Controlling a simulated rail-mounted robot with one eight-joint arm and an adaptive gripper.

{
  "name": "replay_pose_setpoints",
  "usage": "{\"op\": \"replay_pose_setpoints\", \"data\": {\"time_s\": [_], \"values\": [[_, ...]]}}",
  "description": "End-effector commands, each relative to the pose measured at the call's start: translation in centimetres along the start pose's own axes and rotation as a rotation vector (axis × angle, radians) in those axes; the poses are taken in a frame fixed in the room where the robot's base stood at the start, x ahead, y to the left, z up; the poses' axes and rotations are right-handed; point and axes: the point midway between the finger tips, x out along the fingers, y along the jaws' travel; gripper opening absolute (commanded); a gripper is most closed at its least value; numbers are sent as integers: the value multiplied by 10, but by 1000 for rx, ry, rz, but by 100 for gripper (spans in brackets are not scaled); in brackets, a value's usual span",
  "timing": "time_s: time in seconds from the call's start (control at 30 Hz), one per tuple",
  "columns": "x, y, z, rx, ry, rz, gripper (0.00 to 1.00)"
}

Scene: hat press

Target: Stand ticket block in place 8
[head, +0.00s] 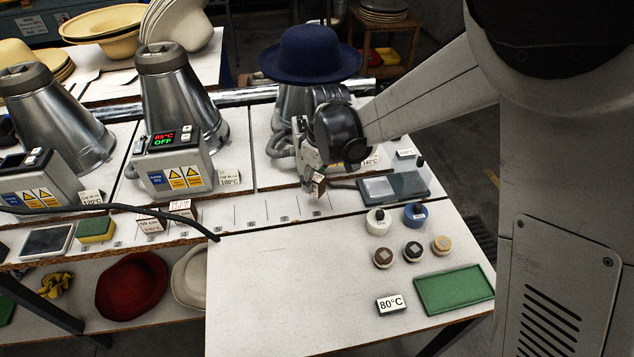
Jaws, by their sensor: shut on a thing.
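My gripper (314,178) points down over the right end of the numbered row on the bench ledge. It is shut on a small ticket block (318,187) with a whitish face and reddish-brown parts. The block is just above or at the mark for place 8 (318,212); I cannot tell whether its bottom touches the ledge. Two other ticket blocks, one (150,218) and another (184,211), stand further left in the row. The marked places between them and my gripper are empty.
An 80°C card (391,304), a green tray (455,291) and several round pieces are on the front table, whose left part is clear. A dark cable (140,209) crosses the left ledge.

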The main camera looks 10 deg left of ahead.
Motion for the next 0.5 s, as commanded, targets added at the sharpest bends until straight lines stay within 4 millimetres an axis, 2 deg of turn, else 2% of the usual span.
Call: {"op": "replay_pose_setpoints", "data": {"time_s": [0.3,0.5], "values": [[37,0,5,0,0,0,0],[39,0,6,0,1,0,0]]}}
